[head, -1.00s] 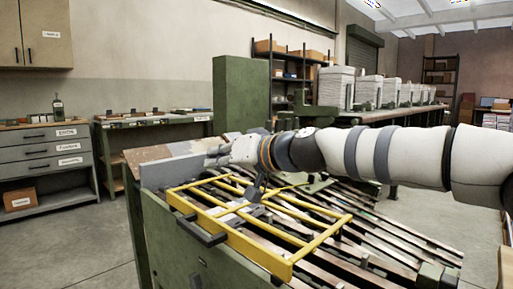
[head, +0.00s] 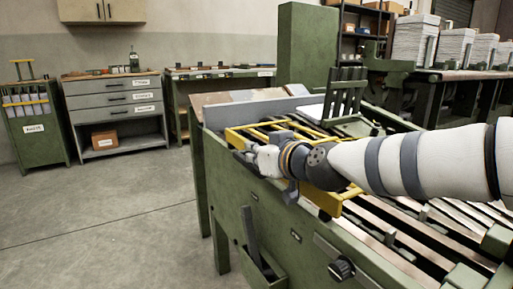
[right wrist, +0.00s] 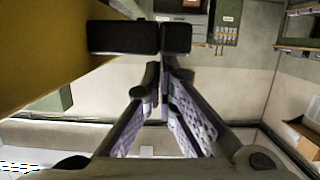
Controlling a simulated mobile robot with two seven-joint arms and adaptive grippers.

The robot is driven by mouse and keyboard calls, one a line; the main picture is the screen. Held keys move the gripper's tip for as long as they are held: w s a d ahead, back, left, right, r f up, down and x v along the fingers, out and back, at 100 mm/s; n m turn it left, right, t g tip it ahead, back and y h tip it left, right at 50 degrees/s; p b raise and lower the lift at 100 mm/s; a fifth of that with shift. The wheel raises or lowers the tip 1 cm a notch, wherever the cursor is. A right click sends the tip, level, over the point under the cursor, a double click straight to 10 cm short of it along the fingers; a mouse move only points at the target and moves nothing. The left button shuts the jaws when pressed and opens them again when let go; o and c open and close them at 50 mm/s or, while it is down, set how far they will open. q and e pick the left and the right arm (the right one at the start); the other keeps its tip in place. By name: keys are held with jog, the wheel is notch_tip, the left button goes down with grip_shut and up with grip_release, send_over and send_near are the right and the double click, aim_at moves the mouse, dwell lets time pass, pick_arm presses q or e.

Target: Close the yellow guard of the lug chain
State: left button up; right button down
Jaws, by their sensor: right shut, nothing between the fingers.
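The yellow guard (head: 262,131) is a barred frame over the lug chain (head: 385,212) in the head view. It lies low along the near side of the machine, but my arm covers much of it, so I cannot tell whether it is fully down. My right gripper (head: 246,157) is at its near edge, pointing left, shut and empty. In the right wrist view its fingers (right wrist: 163,75) meet, and a yellow part of the guard (right wrist: 40,45) is close at upper left. I cannot tell whether they touch. My left gripper is out of view.
The green machine body (head: 275,228) carries a knob (head: 341,269) on its near side. A plate with upright dark bars (head: 345,95) stands behind the guard. A drawer cabinet (head: 115,110) and a rack (head: 35,125) are at left. The floor between is free.

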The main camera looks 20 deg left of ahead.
jog(key=shift+f, duration=0.25)
jog(key=shift+s, duration=0.1)
